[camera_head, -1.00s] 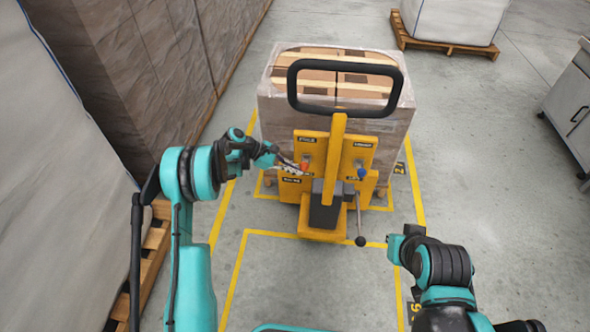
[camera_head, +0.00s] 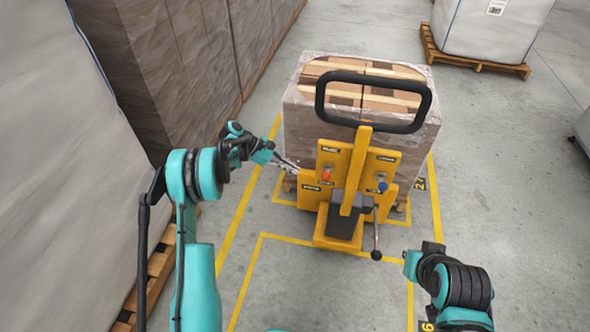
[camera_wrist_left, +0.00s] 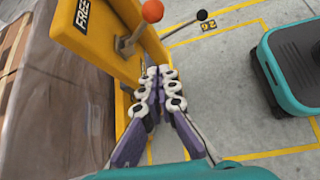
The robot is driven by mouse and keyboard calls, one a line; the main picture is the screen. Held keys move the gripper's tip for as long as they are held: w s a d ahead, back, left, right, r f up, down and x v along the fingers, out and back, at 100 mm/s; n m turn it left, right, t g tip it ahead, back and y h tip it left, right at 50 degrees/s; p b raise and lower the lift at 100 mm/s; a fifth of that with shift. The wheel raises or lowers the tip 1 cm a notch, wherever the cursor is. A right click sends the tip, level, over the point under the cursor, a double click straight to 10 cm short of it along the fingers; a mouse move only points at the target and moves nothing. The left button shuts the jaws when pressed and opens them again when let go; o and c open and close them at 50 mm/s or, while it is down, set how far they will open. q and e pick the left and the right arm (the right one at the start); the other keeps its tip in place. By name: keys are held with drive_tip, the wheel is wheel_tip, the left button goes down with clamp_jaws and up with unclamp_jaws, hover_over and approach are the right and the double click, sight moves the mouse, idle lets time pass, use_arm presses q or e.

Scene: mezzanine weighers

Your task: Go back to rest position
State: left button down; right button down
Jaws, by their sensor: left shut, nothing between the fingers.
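My left gripper (camera_head: 288,165) is shut and empty, in front of the left side of a yellow pallet jack (camera_head: 337,160). In the left wrist view its fingers (camera_wrist_left: 158,85) are closed together, close to the jack's yellow body (camera_wrist_left: 100,48). An orange-red knob on a lever (camera_wrist_left: 152,11) stands just beyond the fingertips, apart from them. In the head view that orange knob (camera_head: 327,174) is on the left panel and a blue knob (camera_head: 382,187) is on the right panel. My right arm (camera_head: 455,284) is at lower right, and its fingers do not show.
A wrapped pallet load (camera_head: 300,117) stands behind the jack. Tall wrapped stacks (camera_head: 190,55) line the left. A black-knobbed lever (camera_head: 376,254) sticks out at the jack's front. A white bulk bag (camera_head: 490,30) sits on a pallet at the back right.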

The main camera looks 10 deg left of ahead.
idle(0.3)
use_arm(q)
drive_tip(key=s+d+r+m+t+y, duration=0.25)
drive_tip(key=s+r+m+y, duration=0.4)
drive_tip(key=s+r, duration=0.9)
drive_tip(key=s+a+m+t+y, duration=0.1)
drive_tip(key=s+m+y, duration=0.1)
drive_tip(key=s+m, duration=0.3)
drive_tip(key=s+a+r+m+t+y, duration=0.1)
drive_tip(key=s+m, duration=0.4)
drive_tip(key=s, duration=0.8)
drive_tip(key=shift+a+r+t+y, duration=0.15)
drive_tip(key=shift+a+t+y, duration=0.25)
drive_tip(key=shift+t+y, duration=0.25)
